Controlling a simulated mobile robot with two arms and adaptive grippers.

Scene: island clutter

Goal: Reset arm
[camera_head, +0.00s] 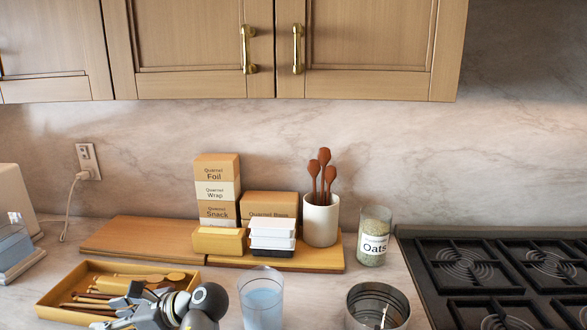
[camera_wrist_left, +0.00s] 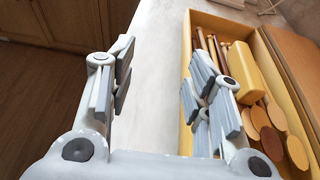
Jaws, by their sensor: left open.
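My left arm comes in at the bottom left of the head view, and its gripper (camera_head: 122,312) is near the front edge of a yellow wooden tray. In the left wrist view the left gripper (camera_wrist_left: 155,85) has its two fingers wide apart with nothing between them. The right finger overlaps the tray (camera_wrist_left: 187,62), and the left finger is over the counter's front edge and dark floor. My right gripper does not show in either view.
The utensil tray (camera_head: 48,306) holds several wooden utensils. A glass of bluish liquid (camera_head: 262,300), a metal canister (camera_head: 377,308), an oats jar (camera_head: 374,238) and a stove (camera_head: 500,270) stand rightward. Boards behind carry boxes (camera_head: 217,185) and a utensil crock (camera_head: 320,222). Cabinets (camera_head: 190,45) hang above.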

